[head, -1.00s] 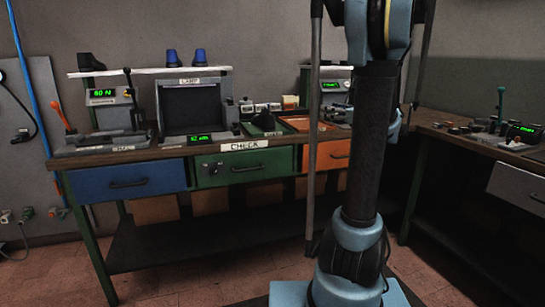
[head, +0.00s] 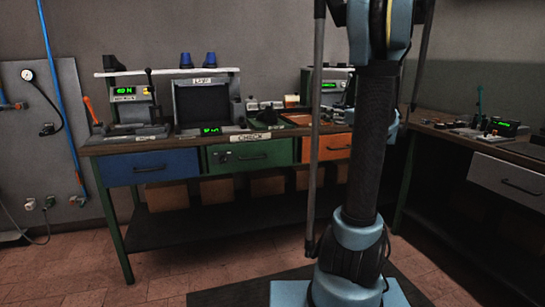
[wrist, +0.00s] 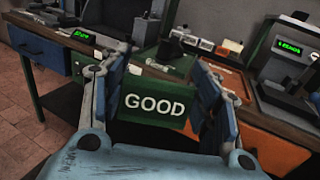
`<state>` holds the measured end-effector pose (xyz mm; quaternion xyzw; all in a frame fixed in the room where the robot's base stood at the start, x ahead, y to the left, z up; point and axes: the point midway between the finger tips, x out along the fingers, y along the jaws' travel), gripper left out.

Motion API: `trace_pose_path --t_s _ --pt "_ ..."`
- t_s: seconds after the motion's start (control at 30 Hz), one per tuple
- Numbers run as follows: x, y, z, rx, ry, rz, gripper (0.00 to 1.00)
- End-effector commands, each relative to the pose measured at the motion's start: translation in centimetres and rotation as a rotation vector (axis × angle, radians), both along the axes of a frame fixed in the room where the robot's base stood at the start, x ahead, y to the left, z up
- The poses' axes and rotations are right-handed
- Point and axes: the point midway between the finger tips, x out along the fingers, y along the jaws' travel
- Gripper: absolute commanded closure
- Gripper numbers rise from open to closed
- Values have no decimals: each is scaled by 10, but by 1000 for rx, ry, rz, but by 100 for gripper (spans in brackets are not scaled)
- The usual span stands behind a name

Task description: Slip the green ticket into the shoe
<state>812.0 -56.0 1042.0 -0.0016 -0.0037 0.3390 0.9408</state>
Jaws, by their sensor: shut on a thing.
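In the wrist view, my gripper (wrist: 158,88) is shut on a green ticket (wrist: 154,112) with the white word GOOD on it. The ticket sits upright between the two fingers, its face toward the camera, above the bench's front area. I cannot pick out the shoe with certainty in either view.
The workbench (head: 120,150) carries a press with a green readout (head: 124,86), a CHECK label (head: 250,137) and an orange tray (head: 300,117). Dark blue cups (head: 186,60) stand on the shelf above. A side bench (head: 440,130) is at right. Floor at front left is clear.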

Motion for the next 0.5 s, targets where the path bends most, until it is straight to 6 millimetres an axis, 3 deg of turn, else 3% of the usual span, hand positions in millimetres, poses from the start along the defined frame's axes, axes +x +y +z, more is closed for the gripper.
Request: trace_pose_path --t_s 0.37,0.5 --pt "59 -8 -28 0 -1 -121 55" --pt "93 -5 -46 1 -2 -188 55"
